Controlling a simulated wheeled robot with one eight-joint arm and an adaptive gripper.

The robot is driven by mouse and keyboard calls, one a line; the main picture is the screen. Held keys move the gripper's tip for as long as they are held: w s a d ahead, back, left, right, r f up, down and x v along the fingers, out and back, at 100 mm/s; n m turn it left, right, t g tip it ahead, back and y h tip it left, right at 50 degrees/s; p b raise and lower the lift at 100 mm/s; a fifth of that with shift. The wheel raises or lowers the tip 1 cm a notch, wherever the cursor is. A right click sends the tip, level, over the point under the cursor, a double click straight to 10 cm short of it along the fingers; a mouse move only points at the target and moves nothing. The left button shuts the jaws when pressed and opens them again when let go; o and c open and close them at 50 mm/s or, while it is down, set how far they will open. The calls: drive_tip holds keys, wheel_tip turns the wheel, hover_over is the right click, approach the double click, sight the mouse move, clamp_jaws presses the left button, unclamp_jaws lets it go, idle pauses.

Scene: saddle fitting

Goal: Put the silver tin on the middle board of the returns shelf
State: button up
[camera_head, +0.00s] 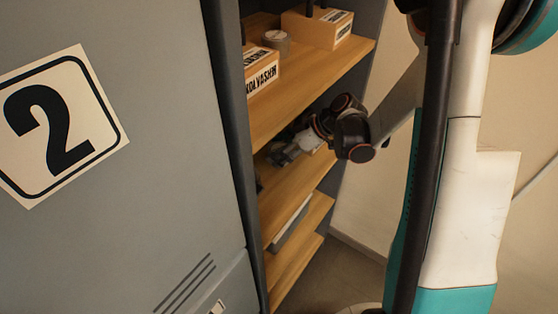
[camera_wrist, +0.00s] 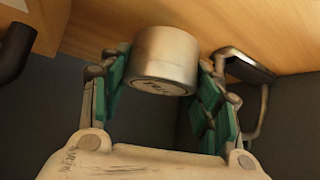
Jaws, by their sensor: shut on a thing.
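The silver tin (camera_wrist: 163,60) is between the green-padded fingers of my gripper (camera_wrist: 163,82) in the wrist view. My gripper is shut on it. Wood shows right behind the tin; I cannot tell whether the tin touches it. The tin cannot be made out there.
Labelled boxes (camera_head: 262,75) and a round grey tin (camera_head: 276,40) stand on the upper board. Lower boards (camera_head: 295,265) lie beneath. A grey locker door (camera_head: 160,150) marked 2 stands left. In the wrist view a dark item with a pale handle (camera_wrist: 250,68) is close on the right.

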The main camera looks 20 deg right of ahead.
wheel_tip(320, 180, down, 4)
drive_tip(key=shift+w+b, duration=0.15)
drive_tip(key=shift+b, duration=0.8)
drive_tip(key=shift+a+r, duration=0.1)
drive_tip(key=o, duration=1.3)
drive_tip(key=shift+c, duration=0.2)
drive_tip(key=p+v, duration=0.3)
drive_tip(key=v, duration=0.9)
